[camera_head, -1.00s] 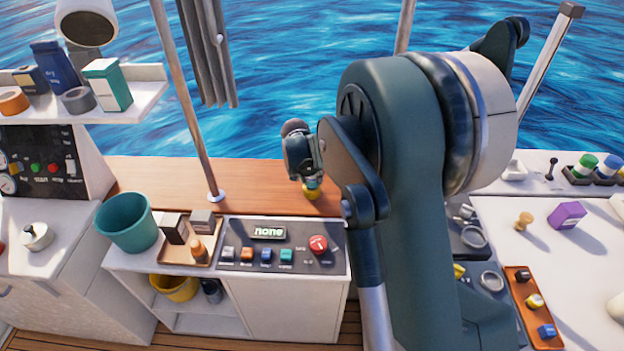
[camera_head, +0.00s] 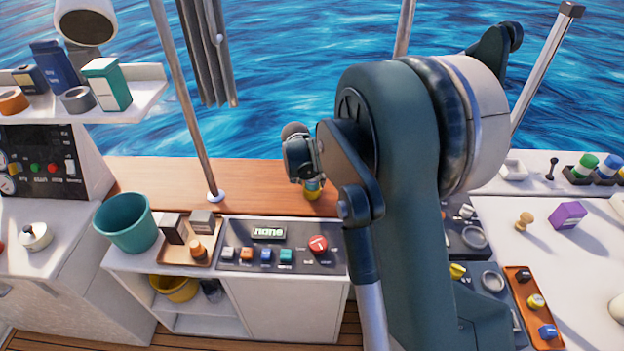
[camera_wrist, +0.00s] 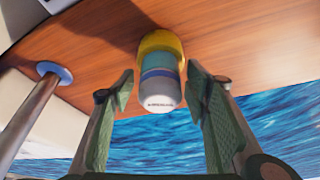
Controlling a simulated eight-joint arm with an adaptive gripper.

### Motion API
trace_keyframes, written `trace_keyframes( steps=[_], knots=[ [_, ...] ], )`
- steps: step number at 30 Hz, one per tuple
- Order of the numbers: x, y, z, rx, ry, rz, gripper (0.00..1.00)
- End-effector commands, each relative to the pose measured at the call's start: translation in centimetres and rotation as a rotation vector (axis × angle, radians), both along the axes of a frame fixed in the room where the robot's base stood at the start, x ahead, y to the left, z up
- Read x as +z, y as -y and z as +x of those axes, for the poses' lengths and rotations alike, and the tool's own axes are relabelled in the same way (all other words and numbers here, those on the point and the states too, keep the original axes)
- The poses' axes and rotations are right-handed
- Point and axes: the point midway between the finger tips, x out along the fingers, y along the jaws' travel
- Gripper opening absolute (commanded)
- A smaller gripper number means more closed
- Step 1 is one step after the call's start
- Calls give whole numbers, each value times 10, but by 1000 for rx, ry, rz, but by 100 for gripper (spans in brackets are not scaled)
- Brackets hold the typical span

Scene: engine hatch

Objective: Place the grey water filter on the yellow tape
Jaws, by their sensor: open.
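The water filter (camera_wrist: 159,92) is a cylinder with a pale grey printed end and blue and teal bands. In the wrist view its far end meets the yellow tape (camera_wrist: 162,42), a rounded yellow band against the brown wooden counter. The filter looks upright on the tape; whether it touches all round cannot be told. My gripper (camera_wrist: 160,84) is open, with one finger on each side of the filter and a small gap at each. In the head view the tape (camera_head: 312,195) shows just below my gripper (camera_head: 305,172), which hides most of the filter.
A metal pole (camera_head: 190,110) stands on the wooden counter (camera_head: 258,180) left of my gripper. A control panel (camera_head: 280,246) with a red button lies in front. A teal bucket (camera_head: 125,225) and a tray with small boxes stand at left. Water lies beyond the counter.

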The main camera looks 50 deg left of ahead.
Motion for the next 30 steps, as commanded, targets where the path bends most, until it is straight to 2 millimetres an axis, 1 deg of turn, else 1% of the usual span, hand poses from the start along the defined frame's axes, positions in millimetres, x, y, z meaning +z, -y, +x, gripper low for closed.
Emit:
trace_keyframes(
  steps=[5,11,17,24,30],
  knots=[
    [3,0,0,0,0,0,46],
    [15,2,-4,0,0,0,46],
    [37,6,-13,1,0,0,46],
    [71,11,-26,1,0,1,46],
    [95,14,-35,0,0,1,46]
  ],
)
